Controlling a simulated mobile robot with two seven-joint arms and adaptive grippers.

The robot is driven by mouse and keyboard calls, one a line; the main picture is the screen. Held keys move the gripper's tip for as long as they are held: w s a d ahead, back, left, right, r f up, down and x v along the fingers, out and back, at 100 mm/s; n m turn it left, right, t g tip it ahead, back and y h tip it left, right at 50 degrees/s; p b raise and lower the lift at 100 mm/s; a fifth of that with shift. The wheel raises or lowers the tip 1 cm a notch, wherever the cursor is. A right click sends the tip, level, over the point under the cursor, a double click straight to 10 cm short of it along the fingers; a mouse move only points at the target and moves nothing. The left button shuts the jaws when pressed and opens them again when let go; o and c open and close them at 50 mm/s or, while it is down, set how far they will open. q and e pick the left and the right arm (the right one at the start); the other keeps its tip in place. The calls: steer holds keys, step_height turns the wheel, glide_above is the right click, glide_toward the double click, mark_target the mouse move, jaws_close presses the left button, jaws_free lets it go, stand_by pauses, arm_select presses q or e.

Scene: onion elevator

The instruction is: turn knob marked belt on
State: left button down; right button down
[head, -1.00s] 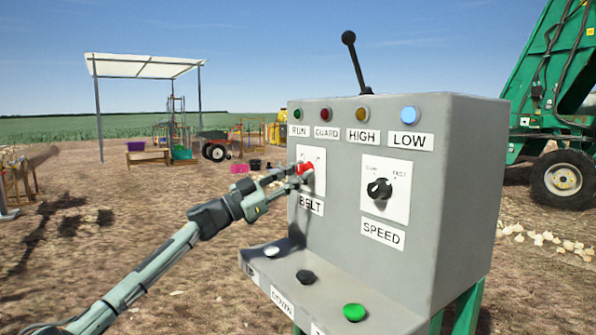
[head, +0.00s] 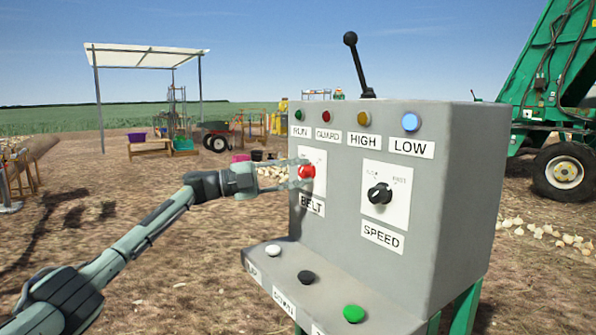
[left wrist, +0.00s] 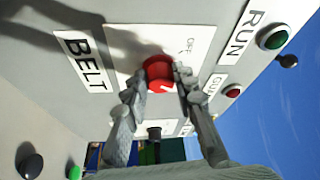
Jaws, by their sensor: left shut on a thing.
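The red belt knob (head: 307,171) sits on a white plate (head: 318,191) above the BELT label (head: 311,204) on the grey control box. In the left wrist view the knob (left wrist: 159,73) has a white pointer mark on its lower right. My left gripper (head: 303,172) reaches in from the left with its fingers on either side of the knob. In the left wrist view the fingertips of my left gripper (left wrist: 160,78) are closed on the knob's two sides. My right gripper is not in view.
The black speed knob (head: 380,193) is right of the belt knob. A black lever (head: 357,65) stands on top of the box. White, black and green buttons (head: 354,313) sit on the lower ledge. Indicator lamps (head: 363,118) line the top.

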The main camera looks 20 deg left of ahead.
arm_select(q)
steer(key=shift+r+m+g+y+p, duration=0.1)
steer(key=shift+m+g+y+p, duration=0.3)
steer(key=shift+m, duration=1.1)
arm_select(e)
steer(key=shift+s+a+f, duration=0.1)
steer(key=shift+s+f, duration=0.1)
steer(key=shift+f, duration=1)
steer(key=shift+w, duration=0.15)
arm_select(q)
steer(key=c, duration=1.2)
jaws_free()
steer(key=v, duration=1.2)
steer(key=shift+r, duration=0.1)
